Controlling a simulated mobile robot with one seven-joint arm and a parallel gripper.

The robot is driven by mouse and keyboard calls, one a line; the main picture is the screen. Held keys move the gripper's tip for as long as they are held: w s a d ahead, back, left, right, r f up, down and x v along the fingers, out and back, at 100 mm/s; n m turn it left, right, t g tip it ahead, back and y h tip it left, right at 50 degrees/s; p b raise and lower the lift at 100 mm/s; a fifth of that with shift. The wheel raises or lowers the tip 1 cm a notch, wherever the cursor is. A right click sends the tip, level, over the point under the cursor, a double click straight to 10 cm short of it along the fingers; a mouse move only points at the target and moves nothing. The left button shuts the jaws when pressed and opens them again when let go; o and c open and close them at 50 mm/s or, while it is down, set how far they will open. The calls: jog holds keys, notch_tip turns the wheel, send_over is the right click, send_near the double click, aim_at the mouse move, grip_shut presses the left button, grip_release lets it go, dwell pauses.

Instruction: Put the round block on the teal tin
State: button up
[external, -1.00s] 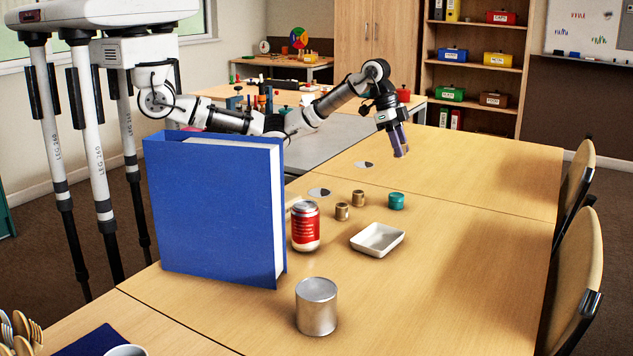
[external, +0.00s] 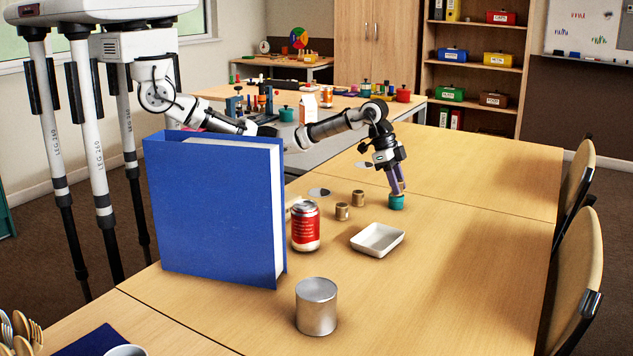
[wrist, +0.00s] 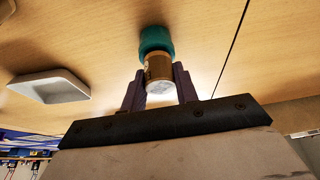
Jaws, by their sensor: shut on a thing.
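My gripper (external: 398,189) points down over the teal tin (external: 397,202), which stands on the table behind the white tray. In the wrist view, my gripper's purple fingers (wrist: 159,88) are shut on the round block (wrist: 158,68), a tan cylinder with a pale end. The block lines up with the teal tin (wrist: 155,38) and overlaps its near part in that view. I cannot tell whether the block touches the tin. In the external view the fingers mostly hide the block.
A white tray (external: 377,240) stands in front of the tin. Two small tan cylinders (external: 342,211) (external: 358,198), a red can (external: 305,228), a large blue binder (external: 215,210) and a silver tin (external: 316,307) stand to the left and front. The table's right side is clear.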

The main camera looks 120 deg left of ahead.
jog(key=shift+f, duration=0.15)
jog(key=o, duration=0.9)
jog(key=shift+o, duration=0.2)
jog(key=b+v, duration=0.1)
jog(key=v, duration=1.1)
jog(key=shift+r+b, duration=0.25)
jog(key=shift+b, duration=0.05)
